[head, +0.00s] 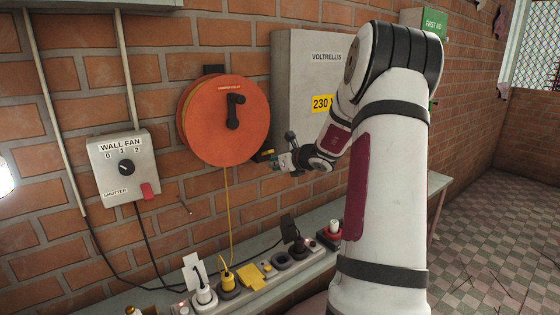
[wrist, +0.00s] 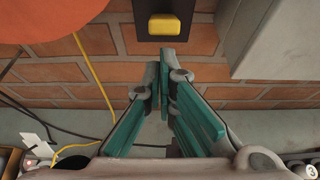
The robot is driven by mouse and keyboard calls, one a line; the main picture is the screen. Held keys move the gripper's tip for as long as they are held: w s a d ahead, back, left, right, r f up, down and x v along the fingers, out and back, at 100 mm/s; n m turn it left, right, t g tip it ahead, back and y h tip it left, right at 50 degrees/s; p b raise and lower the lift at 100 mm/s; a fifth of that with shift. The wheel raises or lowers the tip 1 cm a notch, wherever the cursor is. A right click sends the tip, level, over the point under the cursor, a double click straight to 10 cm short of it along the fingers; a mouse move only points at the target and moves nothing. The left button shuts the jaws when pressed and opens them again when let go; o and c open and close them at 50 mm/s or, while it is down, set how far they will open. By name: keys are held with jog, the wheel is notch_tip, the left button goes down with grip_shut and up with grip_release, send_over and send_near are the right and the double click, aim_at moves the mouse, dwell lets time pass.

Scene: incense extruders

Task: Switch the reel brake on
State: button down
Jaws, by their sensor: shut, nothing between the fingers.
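The orange cable reel (head: 225,122) with a black crank hangs on the brick wall. At its lower right is a small black block with a yellow rocker or lever, which I take for the reel brake (head: 267,153). In the wrist view the yellow part (wrist: 163,24) sits on its black housing, straight ahead of the fingers at the top. My gripper (head: 280,161) is shut and empty, just right of the brake; its teal fingers (wrist: 162,62) come together below the yellow part in the wrist view. I cannot tell whether they touch it or which way the brake is set.
A grey Voltrellis cabinet (head: 297,75) stands right of the reel, close behind my arm. A wall fan control box (head: 125,168) is at left. A yellow cord (head: 229,215) hangs from the reel to a power strip (head: 262,287) with several plugs on the bench below.

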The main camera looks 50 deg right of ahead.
jog(key=shift+w+f, duration=0.1)
jog(key=shift+f, duration=0.05)
jog(key=shift+r, duration=0.2)
jog(key=shift+r+p, duration=0.4)
jog(key=shift+r, duration=0.3)
jog(key=shift+f, duration=0.1)
